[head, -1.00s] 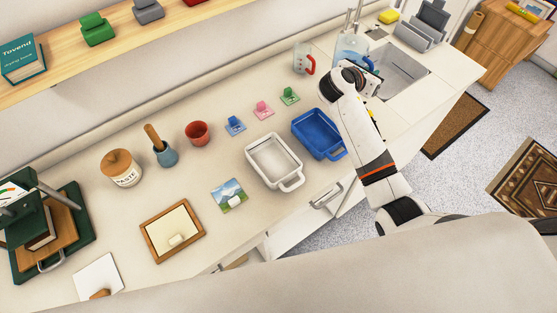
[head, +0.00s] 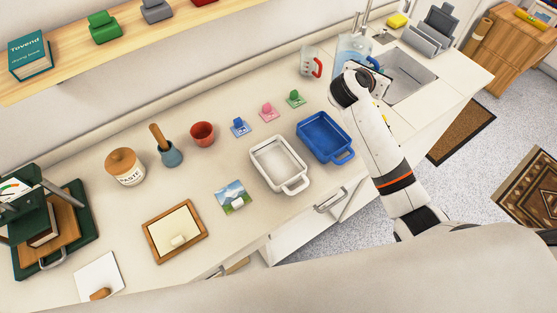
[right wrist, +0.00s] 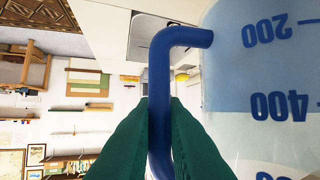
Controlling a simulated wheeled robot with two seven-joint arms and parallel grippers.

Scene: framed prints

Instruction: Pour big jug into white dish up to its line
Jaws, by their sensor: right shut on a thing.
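The big jug (head: 350,50) is clear with blue-tinted contents and stands upright near the sink. In the right wrist view its wall (right wrist: 230,85) carries blue marks, 200 and 400, seen upside down. My right gripper (right wrist: 160,110) has its green fingers shut on the jug's blue handle (right wrist: 158,60). In the head view the right wrist partly hides the jug, and I cannot tell whether its base touches the counter. The white dish (head: 258,174) sits on the counter left of the jug and looks empty; I cannot make out its line. My left gripper is not in view.
A blue dish (head: 312,150) sits between the white dish and my right arm. A clear measuring cup (head: 309,62) with a red handle stands left of the jug. The sink (head: 405,82) is to its right. Small coloured clips (head: 267,112) lie behind the dishes.

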